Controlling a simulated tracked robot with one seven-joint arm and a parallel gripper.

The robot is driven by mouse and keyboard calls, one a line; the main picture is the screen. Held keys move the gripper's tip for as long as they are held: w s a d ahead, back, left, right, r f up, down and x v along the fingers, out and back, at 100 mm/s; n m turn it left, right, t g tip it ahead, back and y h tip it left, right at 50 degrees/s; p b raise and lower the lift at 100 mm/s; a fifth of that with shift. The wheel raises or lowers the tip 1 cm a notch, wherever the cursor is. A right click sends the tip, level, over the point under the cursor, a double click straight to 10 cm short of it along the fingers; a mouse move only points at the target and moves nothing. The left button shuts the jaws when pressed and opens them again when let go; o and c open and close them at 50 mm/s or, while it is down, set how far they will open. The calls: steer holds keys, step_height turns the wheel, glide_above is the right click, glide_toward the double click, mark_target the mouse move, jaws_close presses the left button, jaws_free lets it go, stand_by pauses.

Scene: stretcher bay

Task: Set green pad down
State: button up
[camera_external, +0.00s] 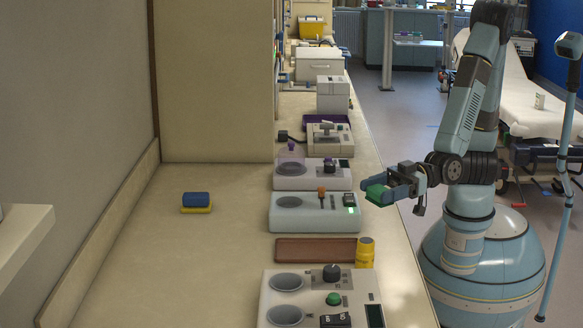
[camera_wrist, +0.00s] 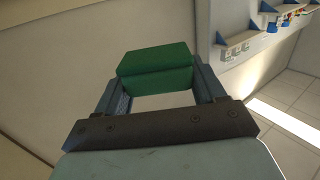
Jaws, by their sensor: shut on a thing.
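The green pad (camera_external: 379,195) is a small block held between the fingertips of my gripper (camera_external: 385,191), in the air over the right edge of the counter in the external view. In the wrist view the green pad (camera_wrist: 156,67) fills the gap between the finger ends of my gripper (camera_wrist: 158,80). My gripper is shut on it. What lies right below the pad is partly hidden by the gripper. The counter (camera_external: 150,270) has a wide bare surface to the left.
A blue pad on a yellow one (camera_external: 196,202) sits on the left of the counter. Control boxes (camera_external: 315,212) stand in a row beside the gripper. A brown tray (camera_external: 315,250) and a yellow cylinder (camera_external: 365,252) are nearer the camera. A stretcher (camera_external: 530,100) is behind my arm.

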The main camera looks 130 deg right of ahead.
steer(key=s+a+f+m+g+h, duration=0.1)
steer(key=s+f+m+g+h, duration=0.1)
steer(key=s, duration=0.5)
steer(key=s+a+f+m+g+h, duration=0.1)
steer(key=s+f+m+g+h, duration=0.1)
steer(key=s+h, duration=0.4)
steer(key=shift+s+a+f+m, duration=0.3)
steer(key=shift+s+f+m, duration=0.3)
steer(key=shift+m, duration=0.5)
steer(key=shift+w, duration=0.1)
glide_above(389, 273)
steer(key=s, duration=0.2)
step_height(389, 273, down, 8)
steer(key=shift+d+r, duration=0.15)
steer(key=shift+r, duration=0.05)
steer(key=shift+w+f, duration=0.65)
steer(key=shift+f, duration=0.1)
steer(key=f, duration=0.2)
steer(key=shift+w+f, duration=0.35)
steer(key=shift+f, duration=0.35)
steer(key=shift+f, duration=0.2)
